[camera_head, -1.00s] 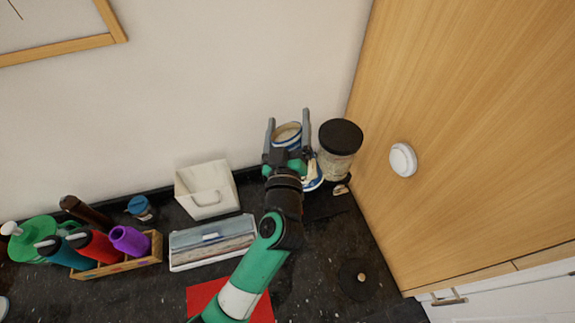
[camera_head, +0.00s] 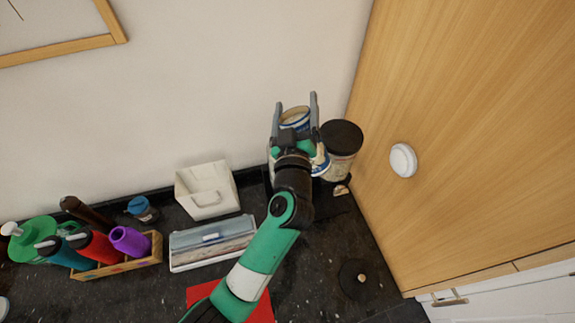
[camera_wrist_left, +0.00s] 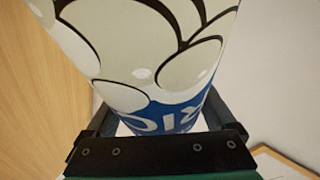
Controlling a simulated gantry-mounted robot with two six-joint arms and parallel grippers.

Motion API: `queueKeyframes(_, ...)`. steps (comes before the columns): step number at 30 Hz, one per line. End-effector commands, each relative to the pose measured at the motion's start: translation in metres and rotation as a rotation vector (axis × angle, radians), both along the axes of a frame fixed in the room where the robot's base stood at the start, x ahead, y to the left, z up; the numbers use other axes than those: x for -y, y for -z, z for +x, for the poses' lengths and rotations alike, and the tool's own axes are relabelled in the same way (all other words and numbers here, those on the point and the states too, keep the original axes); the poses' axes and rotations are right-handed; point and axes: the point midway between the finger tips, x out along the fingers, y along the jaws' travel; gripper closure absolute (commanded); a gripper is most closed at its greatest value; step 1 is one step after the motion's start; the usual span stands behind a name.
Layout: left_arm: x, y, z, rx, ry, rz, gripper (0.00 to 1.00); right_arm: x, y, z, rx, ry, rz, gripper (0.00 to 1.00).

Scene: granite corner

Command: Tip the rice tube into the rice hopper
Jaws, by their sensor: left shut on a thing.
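The rice tube (camera_head: 295,118), pale with blue bands and an open top, is between the fingers of my left gripper (camera_head: 297,101), beside the wall. In the left wrist view the tube (camera_wrist_left: 150,60) fills the middle, with white shapes outlined in black and a blue lettered band near the gripper. My left gripper is shut on it. How far the tube tilts is hard to tell. A white open-topped box (camera_head: 206,203) with a front recess stands to the left and may be the rice hopper. My right gripper is not in view.
A clear jar with a black lid (camera_head: 341,136) stands close right of the gripper, near the wooden panel (camera_head: 450,130). A blue-and-white item (camera_head: 321,167) shows partly below the gripper. A lidded tray (camera_head: 212,243) and a bottle rack (camera_head: 125,266) are at left. A red mat (camera_head: 262,308) lies in front.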

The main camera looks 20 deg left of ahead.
Motion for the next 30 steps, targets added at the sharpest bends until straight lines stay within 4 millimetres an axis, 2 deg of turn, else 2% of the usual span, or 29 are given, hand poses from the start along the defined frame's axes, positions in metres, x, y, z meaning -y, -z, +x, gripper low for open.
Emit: queueKeyframes(30,0.008,-0.025,0.032,0.009,0.003,-0.009,1.0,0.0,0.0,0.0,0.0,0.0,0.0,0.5)
